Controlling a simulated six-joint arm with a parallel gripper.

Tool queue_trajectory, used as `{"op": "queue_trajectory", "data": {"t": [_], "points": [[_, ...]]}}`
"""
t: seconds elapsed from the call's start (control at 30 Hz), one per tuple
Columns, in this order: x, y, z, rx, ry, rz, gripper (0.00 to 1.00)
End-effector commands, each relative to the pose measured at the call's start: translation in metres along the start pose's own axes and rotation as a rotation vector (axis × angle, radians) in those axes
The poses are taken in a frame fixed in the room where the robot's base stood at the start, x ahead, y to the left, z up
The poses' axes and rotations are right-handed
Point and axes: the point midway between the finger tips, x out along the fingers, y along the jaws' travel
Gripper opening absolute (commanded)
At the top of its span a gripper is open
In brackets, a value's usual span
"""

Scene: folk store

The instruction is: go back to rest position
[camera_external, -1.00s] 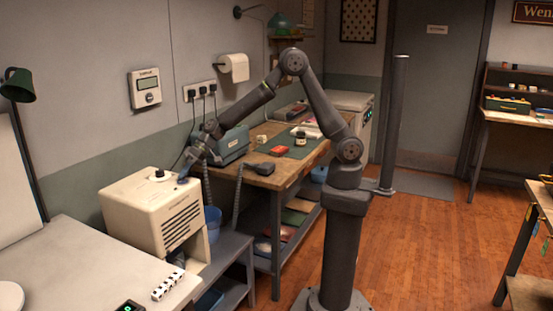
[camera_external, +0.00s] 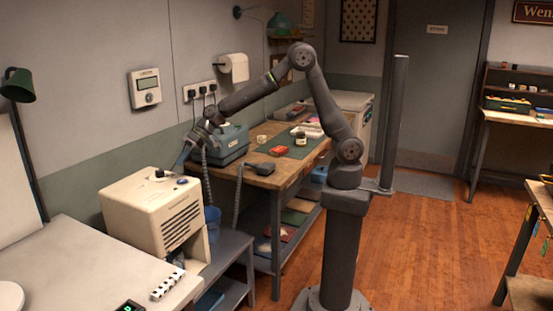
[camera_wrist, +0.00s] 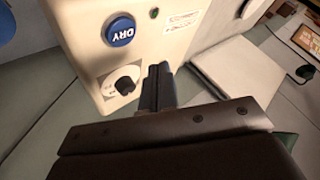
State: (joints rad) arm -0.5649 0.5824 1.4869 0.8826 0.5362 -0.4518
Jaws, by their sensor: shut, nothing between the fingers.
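My gripper (camera_external: 181,165) is shut and empty. It hangs just above the top right part of a cream box-shaped machine (camera_external: 140,215), with a small gap below the fingertips. In the wrist view my gripper (camera_wrist: 158,72) shows its fingers together, pointing at the machine's panel (camera_wrist: 83,45). In the external view the knob (camera_external: 160,173) and the blue button (camera_external: 182,181) both show on the machine's top.
A wooden workbench (camera_external: 262,180) with a grey-blue box (camera_external: 230,150), a dark handset (camera_external: 259,168) and a red item (camera_external: 279,150) stands behind the machine. A pale counter (camera_external: 90,265) is at front left. A grey post (camera_external: 393,120) stands right of my arm.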

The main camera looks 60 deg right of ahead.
Motion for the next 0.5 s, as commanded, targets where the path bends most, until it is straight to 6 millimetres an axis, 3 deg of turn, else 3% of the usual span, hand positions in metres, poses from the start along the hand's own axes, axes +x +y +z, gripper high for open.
{"op": "queue_trajectory", "data": {"t": [0.5], "points": [[-0.0042,-0.0029,-0.0027,0.002,-0.001,0.001,0.00]]}}
